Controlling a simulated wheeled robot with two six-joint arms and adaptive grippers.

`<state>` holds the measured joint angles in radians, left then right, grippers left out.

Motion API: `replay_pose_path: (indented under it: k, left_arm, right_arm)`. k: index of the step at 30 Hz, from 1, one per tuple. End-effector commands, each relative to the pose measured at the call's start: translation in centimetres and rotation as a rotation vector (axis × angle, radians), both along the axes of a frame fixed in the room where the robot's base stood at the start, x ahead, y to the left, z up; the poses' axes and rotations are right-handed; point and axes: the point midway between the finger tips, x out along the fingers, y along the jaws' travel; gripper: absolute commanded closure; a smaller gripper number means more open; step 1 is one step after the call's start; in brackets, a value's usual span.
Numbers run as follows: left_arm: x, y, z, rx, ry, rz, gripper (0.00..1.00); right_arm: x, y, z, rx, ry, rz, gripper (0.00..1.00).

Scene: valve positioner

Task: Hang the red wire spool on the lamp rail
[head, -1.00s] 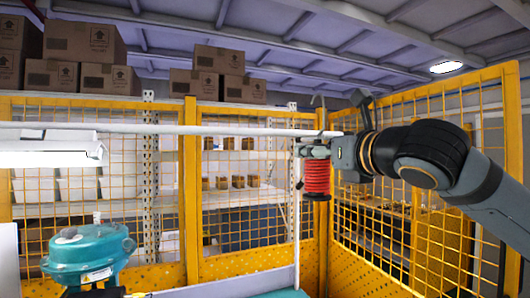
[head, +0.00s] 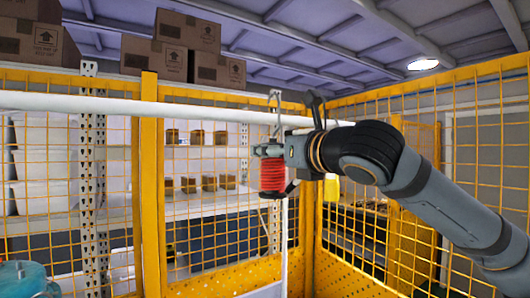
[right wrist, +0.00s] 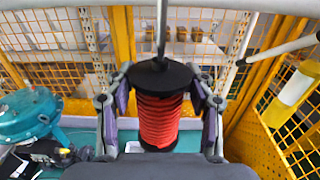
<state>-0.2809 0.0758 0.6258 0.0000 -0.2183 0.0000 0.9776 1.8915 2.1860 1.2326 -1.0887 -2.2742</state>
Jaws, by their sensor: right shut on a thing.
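The red wire spool (head: 272,175) is upright with black end flanges. In the right wrist view the spool (right wrist: 160,120) sits between both fingers of my right gripper (right wrist: 160,115), which is shut on it. A thin rod rises from its top flange, and a hook (head: 274,98) shows above the lamp rail in the head view. The lamp rail (head: 200,111) is a white horizontal pipe; it also crosses the top of the right wrist view (right wrist: 230,4). The spool hangs below rail height. I cannot tell whether the hook touches the rail. My left gripper is out of view.
Yellow mesh fence panels (head: 150,190) stand behind and to the right. A white upright post (head: 284,240) is below the spool. A teal valve device (right wrist: 30,115) is at the left. Shelves with cartons lie beyond the fence.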

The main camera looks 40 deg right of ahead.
Motion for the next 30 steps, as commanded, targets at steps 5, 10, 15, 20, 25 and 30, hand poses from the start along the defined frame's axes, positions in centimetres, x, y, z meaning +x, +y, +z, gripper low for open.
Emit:
replay_pose_path:
  k: [5,10,15,20,25,30]
  left_arm:
    - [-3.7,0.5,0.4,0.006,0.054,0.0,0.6]
    - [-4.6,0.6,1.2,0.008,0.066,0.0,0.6]
    - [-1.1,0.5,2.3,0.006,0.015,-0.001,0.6]
    - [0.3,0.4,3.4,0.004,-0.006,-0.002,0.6]
    - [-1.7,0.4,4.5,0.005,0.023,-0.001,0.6]
    - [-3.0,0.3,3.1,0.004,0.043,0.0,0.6]
  right_arm:
    - [1.0,-0.3,0.2,0.001,0.002,0.0,0.82]
    - [2.6,-0.6,0.3,0.002,0.001,0.001,0.82]
    - [4.1,-1.0,0.2,0.0,0.002,0.001,0.82]
    - [5.6,-1.3,0.3,0.002,0.001,0.002,0.82]
    - [7.2,-1.7,0.3,0.003,0.002,0.001,0.82]
    - [7.7,-1.9,-1.3,0.0,0.0,0.0,0.82]
